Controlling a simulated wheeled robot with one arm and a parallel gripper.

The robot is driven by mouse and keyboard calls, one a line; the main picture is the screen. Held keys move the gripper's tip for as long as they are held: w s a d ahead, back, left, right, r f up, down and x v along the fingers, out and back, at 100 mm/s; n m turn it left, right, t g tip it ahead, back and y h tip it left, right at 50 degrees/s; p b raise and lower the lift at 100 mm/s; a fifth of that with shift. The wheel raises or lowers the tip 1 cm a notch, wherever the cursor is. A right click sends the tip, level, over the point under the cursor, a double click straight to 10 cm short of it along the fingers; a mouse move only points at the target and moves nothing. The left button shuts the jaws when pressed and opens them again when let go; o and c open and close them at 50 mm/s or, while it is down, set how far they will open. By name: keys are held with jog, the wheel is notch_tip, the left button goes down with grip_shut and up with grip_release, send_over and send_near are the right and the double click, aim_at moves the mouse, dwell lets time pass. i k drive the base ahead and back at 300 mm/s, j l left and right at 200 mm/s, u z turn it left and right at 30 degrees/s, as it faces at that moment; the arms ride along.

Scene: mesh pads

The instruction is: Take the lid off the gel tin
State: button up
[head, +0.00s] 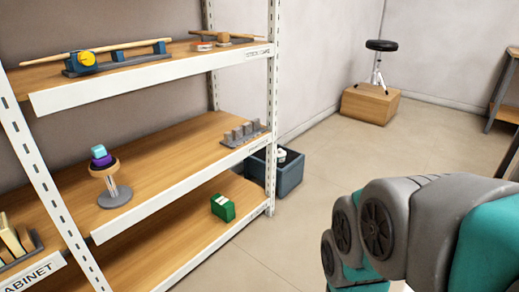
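I cannot pick out a gel tin with certainty. A small round white item with a dark band (281,156) sits in the dark grey-blue bin (291,178) on the floor behind the shelf's right post; it is partly hidden and too small to identify. My arm's grey and teal links fill the lower right. My gripper is outside the picture.
The shelf unit holds a stand (115,194) with purple and teal blocks, a rack of grey cylinders (243,135), a green box (222,207) and tools on top. A stool (380,62) stands on a wooden box (369,103). The floor between is clear.

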aim_at(281, 154)
jog(key=i+l, duration=0.1)
jog(key=l, duration=0.15)
jog(key=i+l, duration=0.3)
jog(key=i, duration=0.3)
jog(key=i+l+u, duration=0.1)
jog(key=i, duration=0.35)
jog(key=i+l+u, duration=0.1)
jog(key=i, duration=0.35)
jog(key=i+l, duration=0.3)
jog(key=i, duration=0.15)
jog(key=i+l+u, duration=0.1)
jog(key=i, duration=0.3)
jog(key=l, duration=0.1)
